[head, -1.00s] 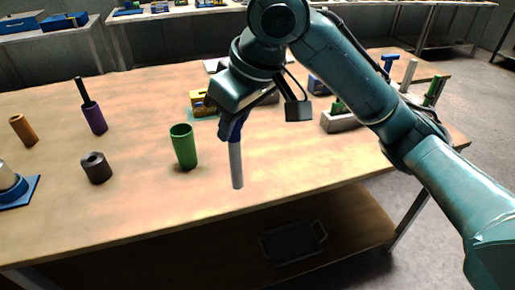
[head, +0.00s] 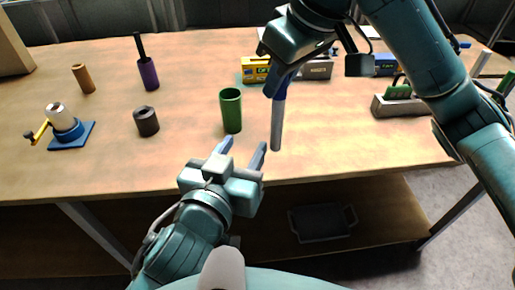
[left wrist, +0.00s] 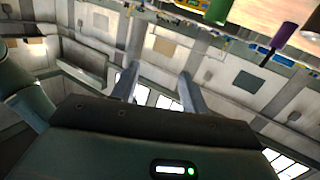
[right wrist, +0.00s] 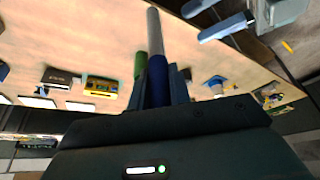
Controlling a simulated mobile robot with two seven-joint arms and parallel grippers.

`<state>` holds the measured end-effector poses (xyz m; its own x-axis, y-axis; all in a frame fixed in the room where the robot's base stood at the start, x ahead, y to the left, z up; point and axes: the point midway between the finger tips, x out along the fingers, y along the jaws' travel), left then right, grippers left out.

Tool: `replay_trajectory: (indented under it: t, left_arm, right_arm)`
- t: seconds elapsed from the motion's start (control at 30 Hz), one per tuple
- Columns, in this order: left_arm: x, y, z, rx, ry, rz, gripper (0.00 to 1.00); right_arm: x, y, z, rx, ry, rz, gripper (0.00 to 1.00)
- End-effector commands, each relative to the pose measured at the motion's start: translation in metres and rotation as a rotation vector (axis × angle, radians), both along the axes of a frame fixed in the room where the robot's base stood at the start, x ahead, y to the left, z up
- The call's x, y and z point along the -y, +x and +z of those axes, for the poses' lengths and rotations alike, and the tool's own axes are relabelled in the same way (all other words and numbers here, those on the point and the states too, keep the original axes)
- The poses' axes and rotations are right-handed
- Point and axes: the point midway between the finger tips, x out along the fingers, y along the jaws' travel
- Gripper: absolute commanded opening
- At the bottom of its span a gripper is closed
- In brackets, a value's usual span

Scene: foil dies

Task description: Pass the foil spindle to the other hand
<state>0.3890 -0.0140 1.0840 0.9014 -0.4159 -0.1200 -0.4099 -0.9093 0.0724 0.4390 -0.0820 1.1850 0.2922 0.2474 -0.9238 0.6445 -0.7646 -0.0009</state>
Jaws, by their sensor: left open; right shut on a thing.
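The foil spindle (head: 276,127) is a grey rod with a blue upper part. It hangs nearly upright from my right gripper (head: 282,84), which is shut on the blue part; the right wrist view shows the spindle (right wrist: 154,35) reaching out from between the fingers. My left gripper (head: 243,152) is open and empty, below and left of the spindle's lower end, with its fingers pointing up and rightward. It also shows in the right wrist view (right wrist: 222,28), apart from the rod. I cannot make out the spindle in the left wrist view.
A green cup (head: 231,112) stands just left of the spindle. A dark hollow cylinder (head: 146,121), a purple holder (head: 148,75), a brown cylinder (head: 84,79) and a blue-based device (head: 70,128) stand farther left. Yellow (head: 256,70) and grey blocks lie behind; a grey tray (head: 401,105) is right.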

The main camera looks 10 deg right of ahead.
Motion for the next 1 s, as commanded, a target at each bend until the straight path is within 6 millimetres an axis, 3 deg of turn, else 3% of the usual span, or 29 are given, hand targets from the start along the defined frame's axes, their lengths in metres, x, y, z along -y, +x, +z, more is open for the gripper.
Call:
replay_trajectory:
  t: [0.03,0.2,0.37,1.0]
  left_arm:
    - [0.007,-0.010,0.013,0.044,0.005,-0.023,0.45]
    - [0.019,-0.034,0.034,0.120,0.012,-0.060,0.45]
    - [0.024,-0.037,0.040,0.143,0.011,-0.071,0.45]
    - [0.074,0.054,0.040,0.144,0.013,-0.071,0.45]
  right_arm:
    - [0.000,0.000,0.000,0.001,0.001,0.000,0.00]
    - [0.000,0.000,0.000,0.001,0.001,0.000,0.00]
    - [0.000,0.000,0.000,0.001,0.001,0.000,0.00]
    - [0.000,0.000,0.000,0.001,0.001,0.000,0.00]
